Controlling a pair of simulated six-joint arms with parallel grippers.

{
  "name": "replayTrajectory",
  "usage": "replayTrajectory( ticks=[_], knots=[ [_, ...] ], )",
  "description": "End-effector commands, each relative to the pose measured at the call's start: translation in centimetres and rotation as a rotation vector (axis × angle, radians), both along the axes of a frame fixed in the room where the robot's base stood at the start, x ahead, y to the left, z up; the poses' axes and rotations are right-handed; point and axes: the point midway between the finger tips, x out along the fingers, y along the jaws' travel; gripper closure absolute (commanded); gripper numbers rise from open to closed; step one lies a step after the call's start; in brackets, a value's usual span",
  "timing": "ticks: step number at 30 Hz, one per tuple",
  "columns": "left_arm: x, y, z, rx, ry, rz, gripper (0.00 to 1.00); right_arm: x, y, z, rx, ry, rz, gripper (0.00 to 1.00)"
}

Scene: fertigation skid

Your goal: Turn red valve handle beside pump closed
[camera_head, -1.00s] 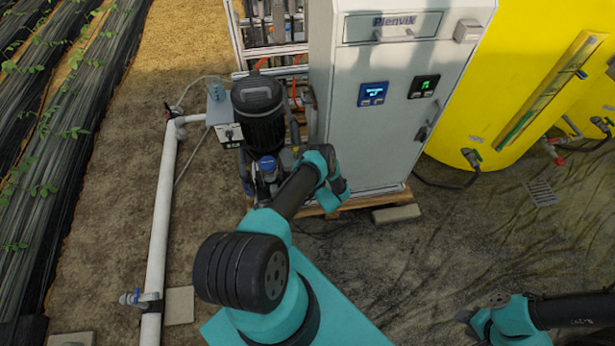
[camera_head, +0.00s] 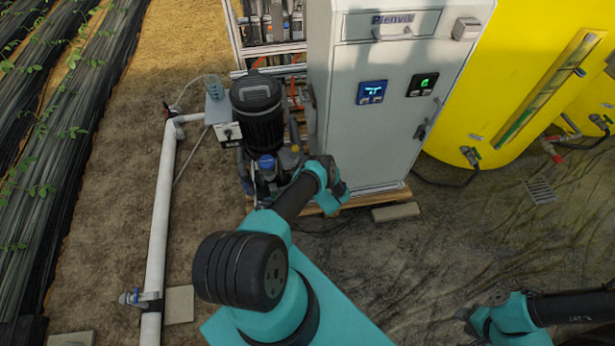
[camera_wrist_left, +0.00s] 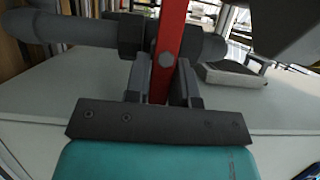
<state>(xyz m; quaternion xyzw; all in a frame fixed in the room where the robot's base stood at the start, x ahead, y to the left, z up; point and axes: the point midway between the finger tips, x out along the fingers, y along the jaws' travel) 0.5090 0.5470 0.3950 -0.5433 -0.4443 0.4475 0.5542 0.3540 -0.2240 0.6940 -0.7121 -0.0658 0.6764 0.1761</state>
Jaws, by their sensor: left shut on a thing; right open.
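The red valve handle (camera_wrist_left: 172,28) is a flat bar in the left wrist view, running upward across a grey pipe (camera_wrist_left: 65,31). My left gripper (camera_wrist_left: 164,82) is shut on it, with a dark finger on each side of the bar. The dark pump (camera_head: 258,112) stands upright beside the grey cabinet in the head view. My left wrist is just below and right of the pump there and hides the handle and the left fingers. My right gripper (camera_head: 468,315) is open and empty at the lower right, far from the pump.
The grey cabinet (camera_head: 385,130) stands on a wooden pallet close to the right of my left wrist. A white pipe (camera_head: 162,210) runs along the ground at left. A yellow tank (camera_head: 510,80) is at right. Bare ground (camera_head: 440,255) lies open between my arms.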

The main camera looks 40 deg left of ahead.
Motion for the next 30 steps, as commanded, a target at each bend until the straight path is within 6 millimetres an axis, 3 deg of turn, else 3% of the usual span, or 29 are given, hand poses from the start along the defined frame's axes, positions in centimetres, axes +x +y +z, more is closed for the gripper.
replayTrajectory(
  ticks=[1,2,8,20,30],
  knots=[
    [0.1,0.1,0.1,0.001,-0.001,-0.001,1.00,0.0,0.0,0.0,0.000,0.000,0.000,0.57],
    [0.1,0.1,0.1,0.001,-0.001,-0.001,0.74,0.0,0.0,0.0,0.000,0.000,0.000,0.57],
    [0.0,0.0,0.0,0.000,-0.001,-0.001,0.55,0.0,0.0,0.0,0.000,0.000,0.000,0.57],
    [-0.1,-0.8,0.0,-0.002,-0.001,-0.002,0.55,0.0,0.0,0.0,0.000,0.000,0.000,0.57],
    [-1.2,-6.0,0.0,-0.002,0.001,-0.004,0.55,0.0,0.0,0.0,0.000,0.000,0.000,0.57]
  ],
)
